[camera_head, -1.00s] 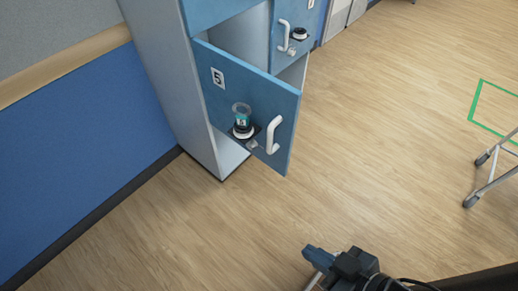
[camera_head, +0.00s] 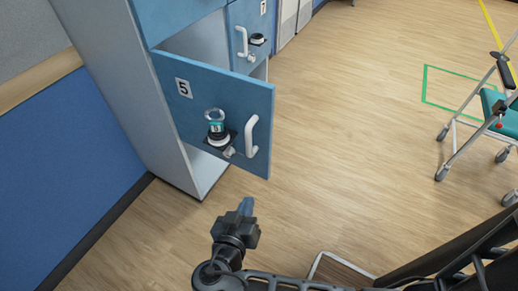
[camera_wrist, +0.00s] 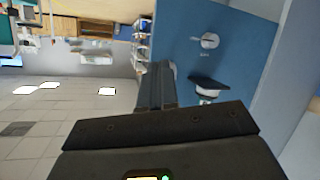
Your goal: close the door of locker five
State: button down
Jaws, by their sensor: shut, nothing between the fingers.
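The door of locker five (camera_head: 195,112) is blue, marked with a "5" label (camera_head: 183,88). It stands open, swung out from the grey locker body (camera_head: 110,75). It carries a white bar handle (camera_head: 249,136) near its free edge and a small black shelf with a clear, dark-based object (camera_head: 216,128). My gripper (camera_head: 246,206) is shut and empty, in front of and below the door in the head view. In the wrist view, my fingers (camera_wrist: 157,85) point toward the blue door (camera_wrist: 225,25), which fills the right side. Contact with it cannot be told.
Another blue locker door (camera_head: 252,35) with a white handle is behind. A wheeled walker with a teal seat (camera_head: 493,105) stands at the right, near a green floor outline (camera_head: 425,85). A blue wall panel (camera_head: 65,180) is at left. The wood floor between is clear.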

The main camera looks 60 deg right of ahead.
jog(key=w+r+m+g+h, duration=0.2)
jog(key=w+r+m+h, duration=0.2)
jog(key=r+m, duration=0.15)
jog(key=g+p, duration=0.1)
jog(key=p, duration=0.3)
send_near(266, 138)
jog(key=shift+m, duration=0.45)
jog(key=d, duration=0.6)
jog(key=shift+d+r, duration=0.1)
jog(key=shift+d, duration=0.35)
